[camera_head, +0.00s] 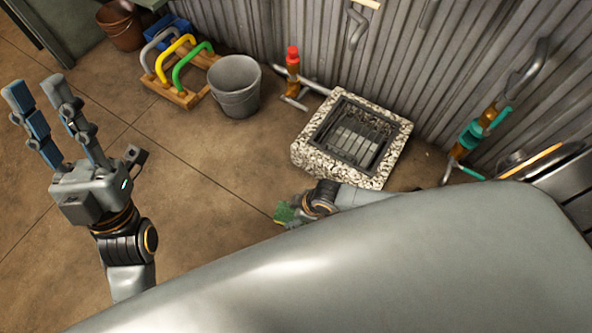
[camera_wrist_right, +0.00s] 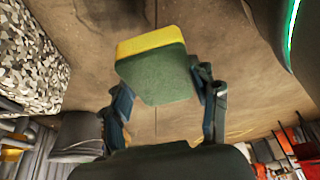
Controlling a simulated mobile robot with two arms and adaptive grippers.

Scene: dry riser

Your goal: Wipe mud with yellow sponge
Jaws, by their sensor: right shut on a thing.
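The sponge (camera_wrist_right: 152,72) has a yellow layer and a dark green layer. In the right wrist view it sits between the two fingers of my right gripper (camera_wrist_right: 165,92), which is shut on it.
A square drain with a speckled stone rim (camera_head: 307,158) stands by the corrugated wall (camera_head: 300,25). A grey bucket (camera_head: 234,88), a rack with coloured handles (camera_head: 170,92) and pipes with a red-topped valve (camera_head: 292,62) line the wall. The brown floor (camera_head: 200,180) is clear at centre left.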

